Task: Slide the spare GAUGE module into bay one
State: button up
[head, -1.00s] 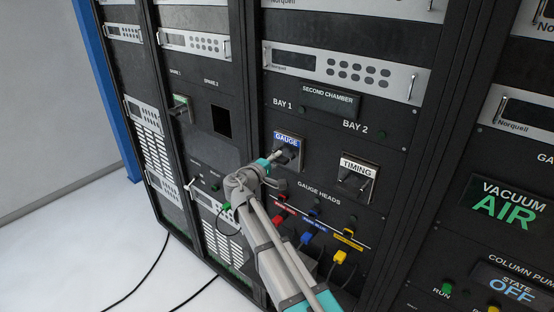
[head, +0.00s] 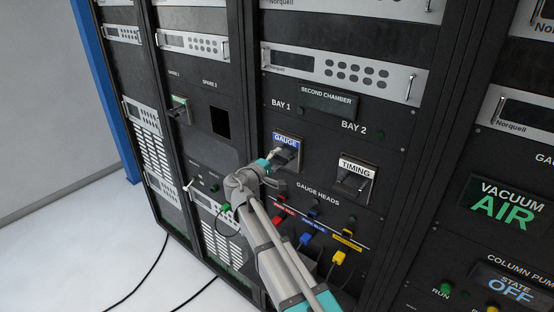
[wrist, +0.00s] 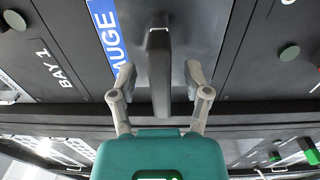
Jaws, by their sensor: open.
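The GAUGE module (head: 287,140), with a blue label and a dark handle, sits in bay one of the second chamber panel. Its face looks about flush with the panel. In the wrist view its dark handle (wrist: 160,50) stands between my two fingers, with the blue GAUGE label (wrist: 105,38) to the left. My gripper (wrist: 159,75) is open, one finger on each side of the handle, with gaps showing. In the head view my gripper (head: 275,172) is at the lower part of the module and hides some of it.
The TIMING module (head: 356,178) fills bay two, close to the right. Cable plugs in red, blue and yellow (head: 338,258) stick out below. At the left, one spare slot holds a module (head: 180,110); the other (head: 220,121) is a dark empty opening.

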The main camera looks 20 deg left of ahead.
jog(key=shift+s, duration=0.15)
jog(key=shift+v, duration=2.9)
